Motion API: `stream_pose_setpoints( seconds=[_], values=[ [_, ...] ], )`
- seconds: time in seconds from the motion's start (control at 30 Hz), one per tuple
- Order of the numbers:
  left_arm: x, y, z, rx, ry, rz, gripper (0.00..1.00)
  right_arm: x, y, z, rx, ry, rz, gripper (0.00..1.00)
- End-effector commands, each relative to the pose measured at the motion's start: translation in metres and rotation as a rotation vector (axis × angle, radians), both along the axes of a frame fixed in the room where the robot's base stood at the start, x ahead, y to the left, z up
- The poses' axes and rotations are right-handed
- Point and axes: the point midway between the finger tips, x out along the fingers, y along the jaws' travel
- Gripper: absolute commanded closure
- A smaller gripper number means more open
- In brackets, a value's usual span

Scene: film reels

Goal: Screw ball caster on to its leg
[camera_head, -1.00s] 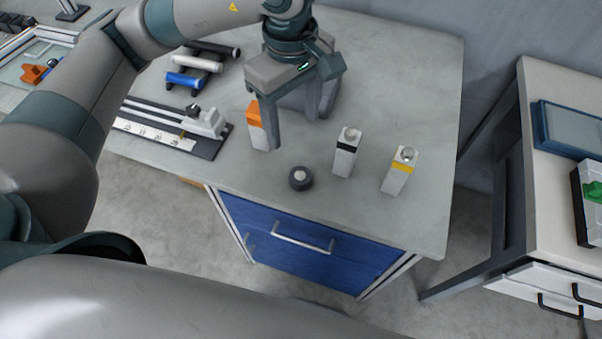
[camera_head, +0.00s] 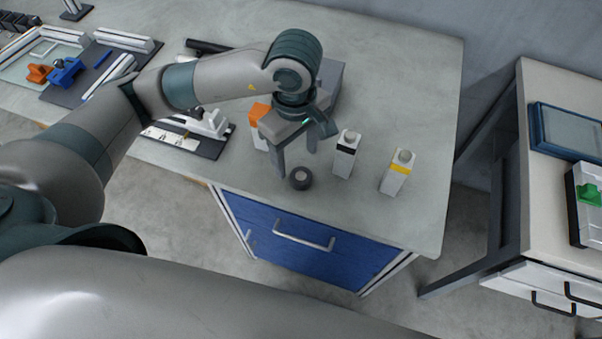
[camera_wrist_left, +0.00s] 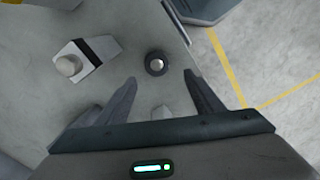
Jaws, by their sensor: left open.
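The ball caster looks to be the small dark round piece with a pale centre (camera_head: 301,178). It sits on the grey table near the front edge, and it also shows in the left wrist view (camera_wrist_left: 157,64). My left gripper (camera_head: 297,160) is open and empty, just behind and above the caster. In the wrist view the caster lies just beyond and between the open fingertips (camera_wrist_left: 159,79). White legs with rounded grey tops stand upright: one with a black band (camera_head: 346,152) and one with a yellow band (camera_head: 397,172). An orange-topped leg (camera_head: 260,112) is partly hidden by the gripper. My right gripper is not seen.
A grey box (camera_head: 330,78) stands behind the gripper. A dark fixture with a white block and ruler strip (camera_head: 205,140) lies to the left. The table's front edge, above blue drawers (camera_head: 300,246), is close. The table right of the yellow-banded leg is clear.

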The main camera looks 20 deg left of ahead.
Motion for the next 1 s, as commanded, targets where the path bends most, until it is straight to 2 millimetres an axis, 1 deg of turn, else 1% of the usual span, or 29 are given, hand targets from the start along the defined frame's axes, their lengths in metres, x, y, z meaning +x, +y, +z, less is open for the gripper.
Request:
stream_pose_setpoints(
  seconds=[0.03, 0.2, 0.57, 0.73, 0.87, 1.0],
  values=[
    [-0.001, 0.000, -0.006, 0.001, 0.005, 0.001, 0.39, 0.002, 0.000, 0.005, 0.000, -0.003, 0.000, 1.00],
    [0.000, 0.000, -0.020, 0.000, 0.001, 0.000, 0.39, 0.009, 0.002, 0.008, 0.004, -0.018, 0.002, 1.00],
    [0.000, 0.000, -0.022, -0.001, 0.000, -0.001, 0.39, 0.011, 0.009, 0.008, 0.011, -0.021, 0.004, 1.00],
    [-0.001, -0.003, -0.028, 0.000, 0.004, 0.000, 0.39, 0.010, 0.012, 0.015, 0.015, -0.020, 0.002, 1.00],
    [-0.001, -0.008, -0.039, -0.001, 0.005, 0.000, 0.39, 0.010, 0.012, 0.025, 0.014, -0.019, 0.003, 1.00],
    [-0.001, -0.011, -0.057, 0.000, 0.004, 0.001, 0.39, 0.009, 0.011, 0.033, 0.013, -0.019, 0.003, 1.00]
  ],
)
